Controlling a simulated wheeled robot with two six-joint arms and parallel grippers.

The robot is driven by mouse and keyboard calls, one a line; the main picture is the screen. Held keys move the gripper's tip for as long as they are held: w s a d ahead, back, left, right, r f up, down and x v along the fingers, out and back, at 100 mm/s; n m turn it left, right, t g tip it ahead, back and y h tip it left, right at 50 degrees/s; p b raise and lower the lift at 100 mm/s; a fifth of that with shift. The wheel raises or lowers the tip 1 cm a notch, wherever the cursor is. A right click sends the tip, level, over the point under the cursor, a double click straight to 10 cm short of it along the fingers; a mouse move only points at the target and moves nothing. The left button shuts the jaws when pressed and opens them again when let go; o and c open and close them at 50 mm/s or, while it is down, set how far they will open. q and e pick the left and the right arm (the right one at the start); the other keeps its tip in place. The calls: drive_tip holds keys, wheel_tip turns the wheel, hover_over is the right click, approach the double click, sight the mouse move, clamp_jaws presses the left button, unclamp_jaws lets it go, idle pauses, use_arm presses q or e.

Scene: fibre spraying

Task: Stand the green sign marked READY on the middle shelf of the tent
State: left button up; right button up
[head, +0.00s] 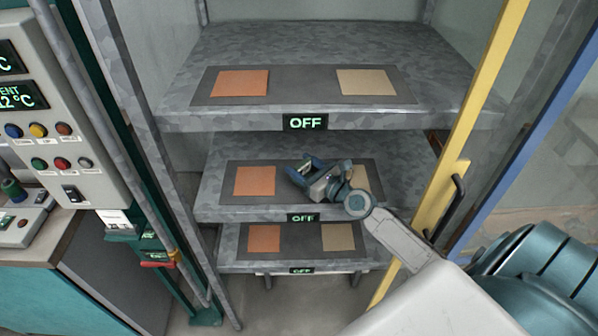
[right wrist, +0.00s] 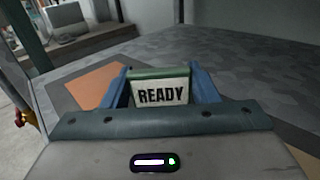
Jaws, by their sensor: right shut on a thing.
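The green sign (right wrist: 160,73) has a pale face with the black word READY, and it shows upright between the blue fingers of my right gripper in the right wrist view. My right gripper (head: 306,166) is shut on it. The sign is hard to make out there. I cannot tell whether the sign touches the shelf. My left gripper is not in view.
The top shelf (head: 190,102) lies above my right gripper, and the bottom shelf (head: 226,252) lies below. Each shelf front has an OFF display. A yellow door frame (head: 462,130) with a black handle stands close to my right arm. A control panel (head: 55,125) is at the left.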

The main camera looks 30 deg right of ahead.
drive_tip(key=shift+r, duration=0.1)
drive_tip(key=shift+s+d, duration=0.15)
drive_tip(key=shift+s, duration=0.05)
drive_tip(key=o, duration=0.7)
drive_tip(key=shift+o, duration=1.4)
drive_tip(key=shift+w, duration=0.1)
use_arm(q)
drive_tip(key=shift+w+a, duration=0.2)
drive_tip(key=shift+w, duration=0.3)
